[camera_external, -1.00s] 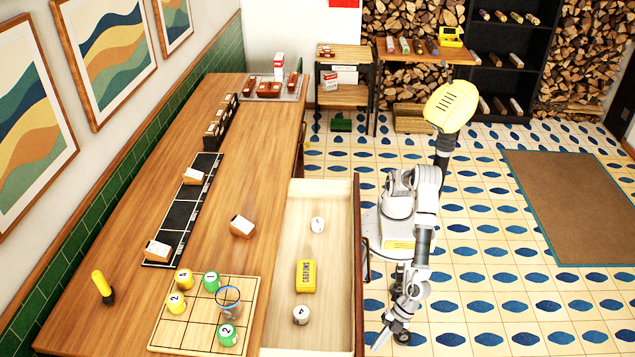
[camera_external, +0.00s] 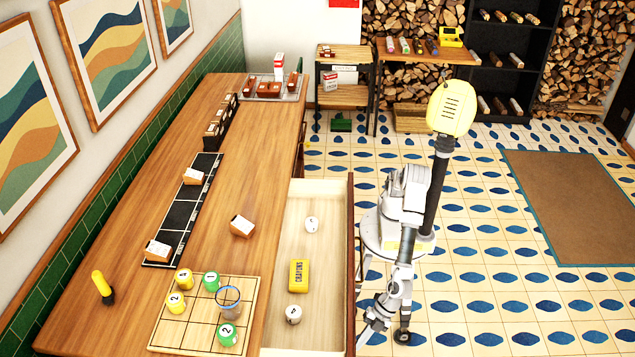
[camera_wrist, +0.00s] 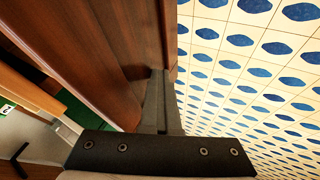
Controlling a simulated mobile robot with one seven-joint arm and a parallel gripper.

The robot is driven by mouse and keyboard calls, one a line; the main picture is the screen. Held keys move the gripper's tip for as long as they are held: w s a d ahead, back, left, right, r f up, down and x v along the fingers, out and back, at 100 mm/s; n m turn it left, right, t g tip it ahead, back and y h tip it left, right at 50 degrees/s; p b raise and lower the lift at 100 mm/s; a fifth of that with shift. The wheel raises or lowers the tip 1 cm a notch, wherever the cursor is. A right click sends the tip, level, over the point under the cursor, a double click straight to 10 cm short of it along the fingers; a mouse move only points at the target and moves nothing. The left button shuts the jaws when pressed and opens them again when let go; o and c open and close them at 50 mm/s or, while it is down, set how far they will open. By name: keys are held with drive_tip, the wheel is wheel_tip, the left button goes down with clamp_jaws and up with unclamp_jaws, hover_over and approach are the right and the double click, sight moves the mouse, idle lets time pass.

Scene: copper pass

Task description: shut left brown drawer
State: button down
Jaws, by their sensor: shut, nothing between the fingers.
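The brown drawer (camera_external: 326,215) is pulled out from the right side of the long wooden counter. It holds a yellow crayon box (camera_external: 299,275) and two small white round pieces, one nearer the back (camera_external: 311,223) and one nearer the front (camera_external: 293,314). My gripper (camera_external: 378,316) is low, just outside the drawer's front panel, towards its near end. In the wrist view, my shut gripper (camera_wrist: 160,100) is right against or very close to the brown drawer front (camera_wrist: 135,40); exact contact cannot be told. Nothing shows between the fingers.
The counter (camera_external: 225,180) carries a grid board (camera_external: 165,335) with several numbered pieces and a glass. Tiled floor (camera_external: 500,290) lies free to the right of my arm. A brown mat (camera_external: 570,205) lies farther right.

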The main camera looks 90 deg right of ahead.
drive_tip(key=p, duration=0.3)
hover_over(292, 340)
drive_tip(key=w+a, duration=0.3)
drive_tip(key=a, duration=0.1)
drive_tip(key=shift+d, duration=0.1)
drive_tip(key=shift+s+f+b, duration=0.2)
drive_tip(key=shift+s+b, duration=0.45)
drive_tip(key=shift+b, duration=0.05)
drive_tip(key=shift+s+f+b, duration=0.1)
drive_tip(key=shift+s+b, duration=1)
drive_tip(key=shift+s, duration=0.05)
drive_tip(key=p+v, duration=0.2)
drive_tip(key=v, duration=0.8)
drive_tip(key=shift+s+r, duration=0.2)
drive_tip(key=shift+r, duration=0.1)
drive_tip(key=shift+d+f, duration=0.1)
